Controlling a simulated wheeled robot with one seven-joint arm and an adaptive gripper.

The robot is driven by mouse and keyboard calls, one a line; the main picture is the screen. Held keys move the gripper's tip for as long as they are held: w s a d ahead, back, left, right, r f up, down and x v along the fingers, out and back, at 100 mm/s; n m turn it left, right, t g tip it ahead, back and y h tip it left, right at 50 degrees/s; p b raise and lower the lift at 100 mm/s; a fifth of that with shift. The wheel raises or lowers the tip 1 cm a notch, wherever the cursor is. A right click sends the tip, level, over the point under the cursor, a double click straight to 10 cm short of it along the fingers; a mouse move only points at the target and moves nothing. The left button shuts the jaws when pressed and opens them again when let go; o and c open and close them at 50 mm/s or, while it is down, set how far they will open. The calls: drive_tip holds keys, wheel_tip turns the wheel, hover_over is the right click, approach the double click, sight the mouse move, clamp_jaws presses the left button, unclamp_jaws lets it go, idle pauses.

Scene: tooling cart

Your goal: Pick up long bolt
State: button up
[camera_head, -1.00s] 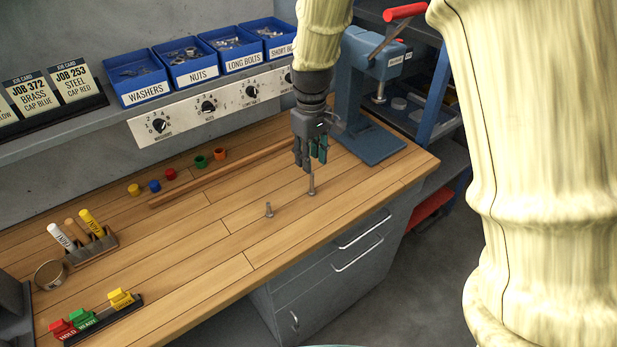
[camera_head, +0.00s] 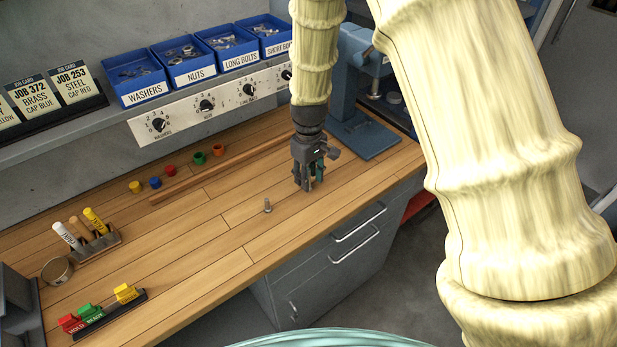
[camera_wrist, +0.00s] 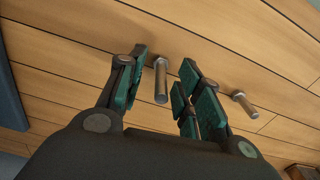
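My gripper (camera_head: 309,184) points down just above the wooden bench. It is open in the wrist view (camera_wrist: 163,84), with its green-padded fingers apart. The long bolt (camera_wrist: 160,82) stands upright on its head between the fingers in the wrist view, with a gap visible on each side. In the head view my gripper hides the long bolt. A shorter bolt (camera_head: 267,206) stands upright on the bench, left of my gripper. It also shows in the wrist view (camera_wrist: 243,103), right of and outside the fingers.
A wooden strip (camera_head: 222,171) lies along the bench behind the bolts. Coloured caps lie behind the strip. A blue press (camera_head: 357,130) stands behind and right of my gripper. A marker holder (camera_head: 100,246) is at left. The bench front between is clear.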

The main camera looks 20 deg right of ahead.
drive_tip(key=shift+f, duration=0.85)
clamp_jaws()
drive_tip(key=shift+r, duration=0.1)
drive_tip(key=shift+r+b, duration=0.35)
drive_tip(key=shift+r, duration=0.35)
drive_tip(key=shift+r+b, duration=0.4)
drive_tip(key=shift+r, duration=0.5)
drive_tip(key=s+a+r+b, duration=0.1)
drive_tip(key=s+b, duration=0.3)
drive_tip(key=s, duration=1.2)
drive_tip(key=shift+a+r, duration=0.35)
drive_tip(key=shift+a, duration=0.35)
